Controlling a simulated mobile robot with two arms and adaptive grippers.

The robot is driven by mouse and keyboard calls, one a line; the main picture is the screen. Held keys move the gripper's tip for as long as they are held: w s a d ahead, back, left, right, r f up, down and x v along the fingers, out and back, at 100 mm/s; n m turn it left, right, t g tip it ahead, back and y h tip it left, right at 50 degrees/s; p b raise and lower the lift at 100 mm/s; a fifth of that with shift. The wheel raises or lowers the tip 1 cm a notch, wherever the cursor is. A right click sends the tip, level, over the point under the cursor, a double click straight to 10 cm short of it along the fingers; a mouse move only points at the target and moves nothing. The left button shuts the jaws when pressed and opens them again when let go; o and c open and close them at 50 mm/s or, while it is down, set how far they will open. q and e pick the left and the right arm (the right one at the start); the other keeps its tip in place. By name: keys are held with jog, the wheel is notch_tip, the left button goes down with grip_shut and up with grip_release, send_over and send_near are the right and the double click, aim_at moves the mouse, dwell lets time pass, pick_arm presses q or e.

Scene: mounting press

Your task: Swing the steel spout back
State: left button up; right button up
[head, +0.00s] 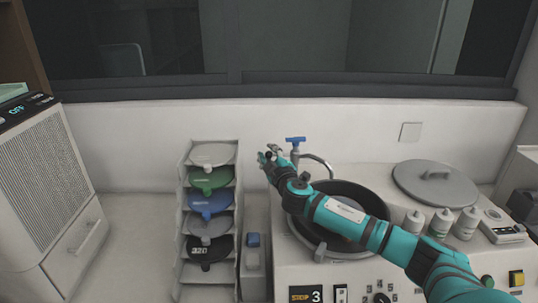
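The steel spout (322,161) is a thin curved pipe at the back of the press, behind the dark round bowl (348,190). It arcs to the right from a tap with a blue handle (295,140), and its end hangs over the bowl's back rim. My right arm reaches in from the lower right across the bowl. My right gripper (267,157) is just left of the tap, with its fingers pointing left and up. The fingers are small, and I cannot tell whether they are apart or touch the tap. My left gripper is not in view.
A rack with several coloured discs (209,203) stands left of the gripper. A grey lid (436,183) lies right of the bowl, with white bottles (441,223) in front. A ventilated unit (40,170) stands far left. The wall and window ledge close off the back.

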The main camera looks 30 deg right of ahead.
grip_shut()
